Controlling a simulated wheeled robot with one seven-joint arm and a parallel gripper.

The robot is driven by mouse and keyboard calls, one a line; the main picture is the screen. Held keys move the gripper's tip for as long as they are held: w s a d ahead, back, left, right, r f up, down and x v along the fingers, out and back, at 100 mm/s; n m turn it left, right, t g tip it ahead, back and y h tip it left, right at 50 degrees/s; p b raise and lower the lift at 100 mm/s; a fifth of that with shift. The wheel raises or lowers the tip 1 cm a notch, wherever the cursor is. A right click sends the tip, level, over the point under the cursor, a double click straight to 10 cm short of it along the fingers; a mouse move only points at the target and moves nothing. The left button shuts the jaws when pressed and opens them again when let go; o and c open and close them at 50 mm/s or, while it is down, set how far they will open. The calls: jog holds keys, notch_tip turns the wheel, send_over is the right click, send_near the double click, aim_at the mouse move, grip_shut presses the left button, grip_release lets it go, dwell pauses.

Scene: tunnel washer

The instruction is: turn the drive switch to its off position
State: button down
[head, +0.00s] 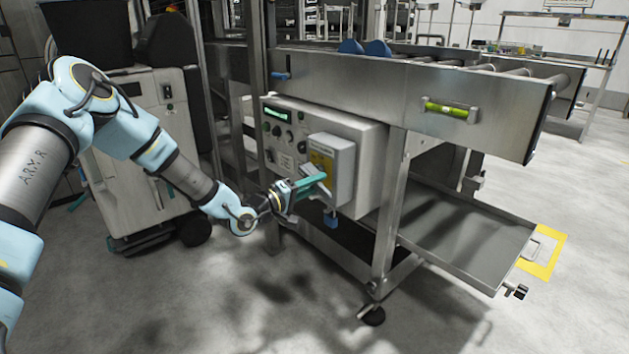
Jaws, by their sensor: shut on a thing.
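The control box (364,140) is a pale grey cabinet mounted under the conveyor frame, with knobs and a small lit green display on its front. A raised grey switch housing with a yellow plate (322,160) sits at the right of that front; I take it to be the drive switch. My gripper (318,180) reaches in from the left, at the lower part of this yellow plate. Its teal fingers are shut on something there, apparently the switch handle. The fingers hide the handle, so its position cannot be told. A blue padlock-like piece (331,220) hangs just below.
The steel roller conveyor (400,85) runs above the box, with a green level (450,110) on its side. A steel leg (391,210) stands right of the box, and a low tray (460,235) extends beyond it. A grey cabinet (150,150) stands behind my arm. The front floor is clear.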

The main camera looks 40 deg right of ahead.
jog(key=shift+r+n+p, duration=0.3)
jog(key=shift+n, duration=0.55)
jog(key=shift+r+n+p, duration=0.25)
jog(key=shift+n, duration=0.6)
jog(key=c, duration=0.6)
grip_release()
jog(key=shift+c, duration=0.2)
jog(key=a, duration=1.1)
jog(key=shift+w, duration=0.25)
